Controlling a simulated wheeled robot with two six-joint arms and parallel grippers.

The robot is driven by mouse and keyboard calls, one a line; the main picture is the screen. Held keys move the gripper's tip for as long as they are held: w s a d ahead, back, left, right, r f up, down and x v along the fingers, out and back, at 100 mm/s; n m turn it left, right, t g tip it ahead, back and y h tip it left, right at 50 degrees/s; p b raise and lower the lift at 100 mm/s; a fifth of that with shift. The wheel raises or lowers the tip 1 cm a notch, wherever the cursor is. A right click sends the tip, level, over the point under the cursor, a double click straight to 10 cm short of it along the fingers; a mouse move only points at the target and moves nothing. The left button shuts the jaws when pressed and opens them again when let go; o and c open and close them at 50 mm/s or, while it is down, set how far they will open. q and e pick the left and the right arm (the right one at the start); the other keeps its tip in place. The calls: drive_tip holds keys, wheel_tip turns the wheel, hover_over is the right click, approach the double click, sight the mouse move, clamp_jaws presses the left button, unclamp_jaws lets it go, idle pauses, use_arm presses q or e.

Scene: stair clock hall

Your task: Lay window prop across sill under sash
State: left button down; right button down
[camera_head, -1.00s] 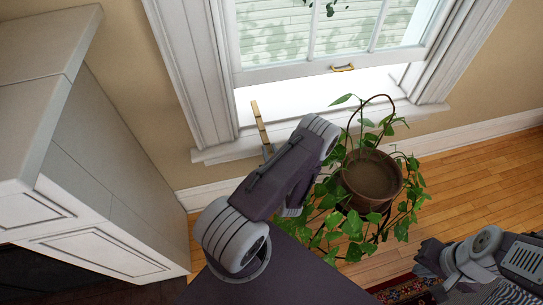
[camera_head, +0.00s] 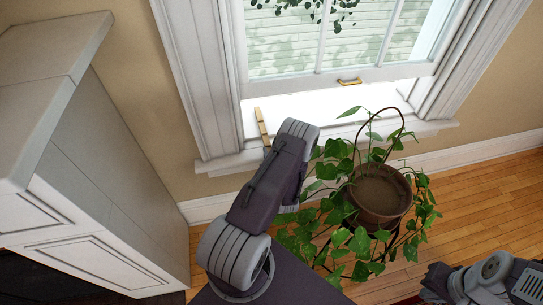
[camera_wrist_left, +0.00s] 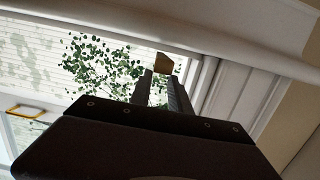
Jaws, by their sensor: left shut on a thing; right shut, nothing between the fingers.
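The window prop (camera_head: 261,122) is a narrow light-wood stick, seen near the left end of the sill (camera_head: 228,163). It points up and slightly left in the head view. My left gripper (camera_head: 267,148) is shut on it, mostly hidden behind my forearm. In the left wrist view the prop's end (camera_wrist_left: 163,63) shows beyond the fingers (camera_wrist_left: 160,88). The sash (camera_head: 335,79) is raised, with a bright gap under it and a brass handle (camera_head: 350,82) on its bottom rail. I cannot tell whether the prop touches the sill. My right gripper (camera_head: 432,284) is shut and empty at lower right.
A potted ivy with a brown pot (camera_head: 381,197) and hoop stands just right of my left forearm, its leaves close to it. A pale mantel-like cabinet (camera_head: 110,180) fills the left. Wooden floor (camera_head: 480,205) is open at right.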

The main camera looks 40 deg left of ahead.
use_arm(q)
drive_tip(key=shift+w, duration=0.1)
drive_tip(key=c, duration=1.1)
unclamp_jaws()
drive_tip(key=shift+c, duration=0.2)
drive_tip(key=p+v, duration=0.2)
drive_tip(key=v, duration=0.7)
